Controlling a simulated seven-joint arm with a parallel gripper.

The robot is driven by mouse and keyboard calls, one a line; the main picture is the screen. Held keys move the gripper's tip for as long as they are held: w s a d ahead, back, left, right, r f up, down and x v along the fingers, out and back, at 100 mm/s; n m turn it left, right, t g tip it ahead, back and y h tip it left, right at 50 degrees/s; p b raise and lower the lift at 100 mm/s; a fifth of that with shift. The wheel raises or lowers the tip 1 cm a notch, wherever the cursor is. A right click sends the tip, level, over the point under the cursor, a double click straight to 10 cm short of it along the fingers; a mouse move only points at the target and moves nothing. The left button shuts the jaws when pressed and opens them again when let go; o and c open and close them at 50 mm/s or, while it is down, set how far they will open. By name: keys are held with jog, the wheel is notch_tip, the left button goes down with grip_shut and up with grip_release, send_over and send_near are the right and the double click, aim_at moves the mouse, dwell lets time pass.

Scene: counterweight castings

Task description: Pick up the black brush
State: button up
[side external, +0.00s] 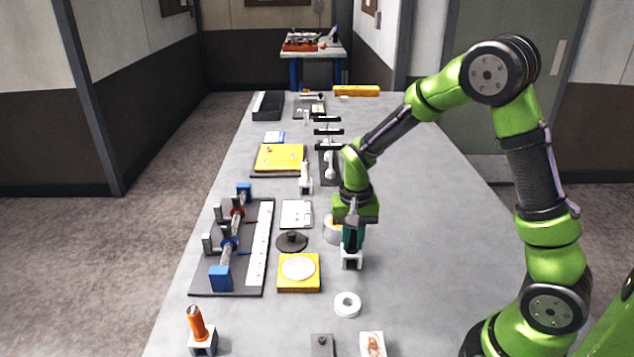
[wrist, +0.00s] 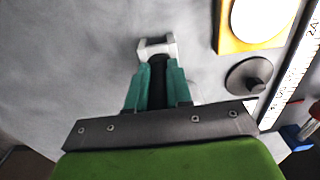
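A dark, narrow upright piece (wrist: 158,72), which looks like the black brush, stands at a small white-grey holder (wrist: 157,46) in the wrist view. The holder also shows in the side external view (side external: 351,261) on the table. My gripper (wrist: 159,70) points down at the holder, with one teal finger on each side of the dark piece. In the side external view my gripper (side external: 352,246) is low, right above the holder. The dark piece fills the gap between the fingers, but I cannot tell whether they press on it. The fingers and wrist hide most of it.
A white ring (side external: 347,304) lies in front of the holder. A yellow block with a pale disc (side external: 298,268) and a dark round knobbed piece (side external: 291,241) are to the left. A white cylindrical thing (side external: 332,232) is close behind my gripper. The table's right side is clear.

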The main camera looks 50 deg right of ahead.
grip_shut()
jog(key=shift+r, duration=0.1)
jog(key=shift+r, duration=0.65)
notch_tip(320, 180, up, 2)
jog(key=shift+s+r, duration=0.1)
jog(key=shift+r, duration=0.1)
jog(key=s+a+r, duration=0.1)
jog(key=s, duration=1.4)
jog(key=w+d+r, duration=0.3)
jog(key=w, duration=0.9)
jog(key=w+d+r, duration=0.3)
jog(key=w, duration=0.8)
jog(key=shift+f, duration=2.7)
